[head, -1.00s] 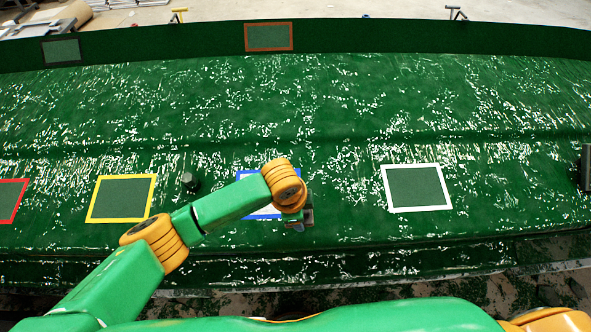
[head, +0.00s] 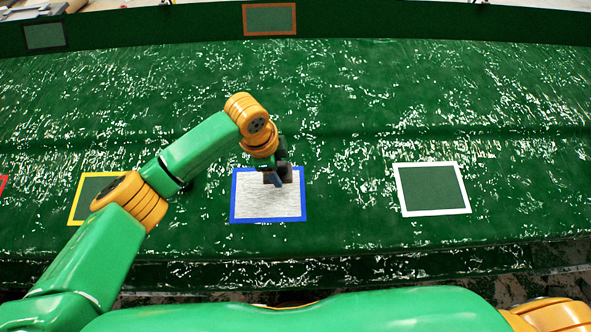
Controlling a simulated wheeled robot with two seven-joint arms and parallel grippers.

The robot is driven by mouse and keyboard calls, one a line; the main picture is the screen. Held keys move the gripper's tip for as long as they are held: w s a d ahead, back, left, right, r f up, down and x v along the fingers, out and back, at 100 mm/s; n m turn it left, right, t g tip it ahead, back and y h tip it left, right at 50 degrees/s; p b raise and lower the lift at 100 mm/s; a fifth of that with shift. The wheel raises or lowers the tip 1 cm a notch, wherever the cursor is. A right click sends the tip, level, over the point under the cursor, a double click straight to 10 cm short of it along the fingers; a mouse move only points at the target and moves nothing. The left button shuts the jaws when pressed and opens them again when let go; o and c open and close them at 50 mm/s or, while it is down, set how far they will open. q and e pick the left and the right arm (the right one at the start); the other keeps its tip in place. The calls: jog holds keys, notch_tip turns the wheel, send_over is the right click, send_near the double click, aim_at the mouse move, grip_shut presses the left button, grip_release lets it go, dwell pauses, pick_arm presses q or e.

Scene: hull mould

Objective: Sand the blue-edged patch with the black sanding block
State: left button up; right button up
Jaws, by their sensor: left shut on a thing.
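The blue-edged patch (head: 255,205) lies on the green hull surface, left of the middle of the head view. Its inside is pale and whitish with fine grey streaks, unlike the green insides of the other patches. My left gripper (head: 279,175) is over the upper right part of this patch, pointing down. It is shut on a small dark thing, which I take to be the black sanding block; the fingers mostly hide it. I cannot tell whether the block touches the surface. My right gripper is out of view.
A white-edged patch (head: 433,188) lies to the right, and a yellow-edged patch (head: 78,200) to the left, partly behind my left arm. A red-edged one (head: 3,186) is cut off at the left edge. Brown-edged (head: 269,19) and dark-edged (head: 45,36) patches are on the far wall.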

pick_arm(q)
jog(key=a+b, duration=0.2)
jog(key=a, duration=0.8)
jog(key=shift+w+f, duration=0.1)
jog(key=shift+f, duration=0.05)
jog(key=shift+s+a+r+p, duration=0.2)
jog(key=shift+s+a+p, duration=0.05)
jog(key=shift+s+p, duration=0.25)
jog(key=shift+s+a+r+p, duration=0.2)
jog(key=shift+s+p, duration=0.2)
jog(key=shift+p, duration=0.1)
jog(key=p, duration=0.3)
send_over(237, 207)
jog(key=s, duration=0.1)
jog(key=shift+a+f, duration=0.25)
jog(key=shift+a, duration=0.05)
notch_tip(237, 207, down, 2)
jog(key=shift+s+f+b, duration=0.1)
jog(key=shift+s+b, duration=0.05)
jog(key=shift+b, duration=0.5)
jog(key=shift+f, duration=0.35)
jog(key=shift+w+f+b, duration=0.25)
jog(key=shift+w+b, duration=0.05)
jog(key=shift+w, duration=0.05)
jog(key=shift+s+r, duration=0.1)
jog(key=shift+s, duration=0.05)
jog(key=shift+f+b, duration=0.4)
jog(key=shift+f, duration=0.35)
